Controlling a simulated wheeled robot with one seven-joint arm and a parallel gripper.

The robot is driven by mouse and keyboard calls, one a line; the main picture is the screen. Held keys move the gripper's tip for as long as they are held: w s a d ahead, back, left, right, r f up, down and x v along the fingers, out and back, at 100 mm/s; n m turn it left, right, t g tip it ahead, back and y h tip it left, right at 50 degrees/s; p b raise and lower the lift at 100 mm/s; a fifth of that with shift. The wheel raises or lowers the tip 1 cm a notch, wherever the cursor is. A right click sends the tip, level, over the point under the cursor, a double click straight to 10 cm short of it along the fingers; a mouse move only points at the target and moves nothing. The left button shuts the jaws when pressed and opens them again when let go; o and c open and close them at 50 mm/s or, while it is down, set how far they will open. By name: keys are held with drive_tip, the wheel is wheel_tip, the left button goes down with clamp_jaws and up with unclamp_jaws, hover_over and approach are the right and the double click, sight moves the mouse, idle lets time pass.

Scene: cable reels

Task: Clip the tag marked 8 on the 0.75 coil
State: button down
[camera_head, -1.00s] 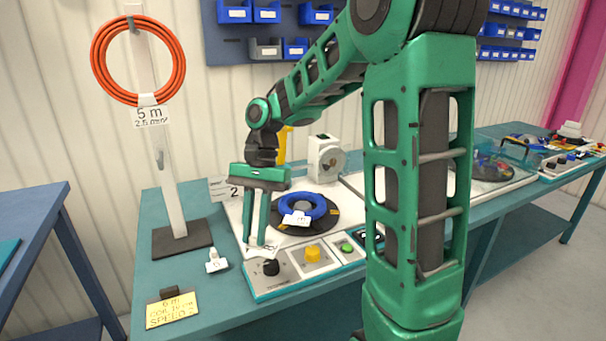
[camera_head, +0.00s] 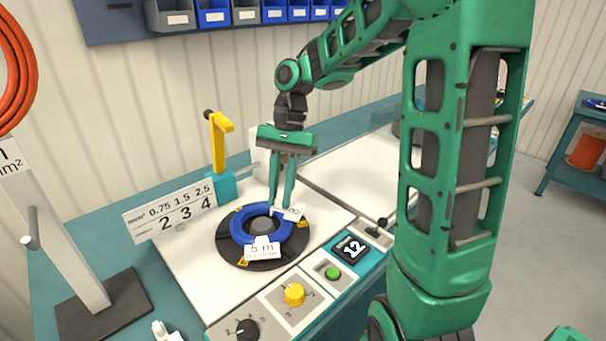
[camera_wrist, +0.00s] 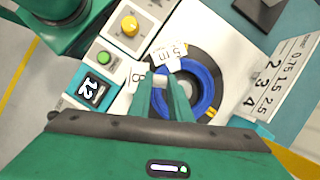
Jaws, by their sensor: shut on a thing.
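The blue coil (camera_head: 241,236) lies flat on a black round turntable (camera_head: 243,262). A white label (camera_head: 262,250) at its front reads 5 m, with smaller text that is hard to read. My gripper (camera_head: 281,207) points down at the coil's right side, shut on a small white tag (camera_head: 294,214). The tag's mark looks like an 8; it also shows in the wrist view (camera_wrist: 138,74). The tag sits at the coil's edge; I cannot tell whether it is clipped around the coil or only touching. In the wrist view the fingers reach over the coil's rim (camera_wrist: 205,88).
A plate (camera_head: 178,208) lists 0.75, 1.5, 2.5 above 2, 3, 4. A yellow lever post (camera_head: 221,145) stands behind. In front are a black knob (camera_head: 243,330), yellow knob (camera_head: 293,295), green button (camera_head: 333,273) and a display reading 12 (camera_head: 351,248). Another white tag (camera_head: 162,331) lies at lower left.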

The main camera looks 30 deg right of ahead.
drive_tip(key=shift+w+d, duration=0.45)
drive_tip(key=shift+d, duration=0.1)
drive_tip(key=shift+d, duration=0.1)
drive_tip(key=shift+s+f, duration=0.1)
drive_tip(key=shift+f, duration=2.15)
drive_tip(key=shift+f, duration=1.45)
idle(1.0)
drive_tip(key=c, duration=1.2)
unclamp_jaws()
drive_tip(key=shift+r, duration=0.1)
drive_tip(key=shift+r, duration=3.45)
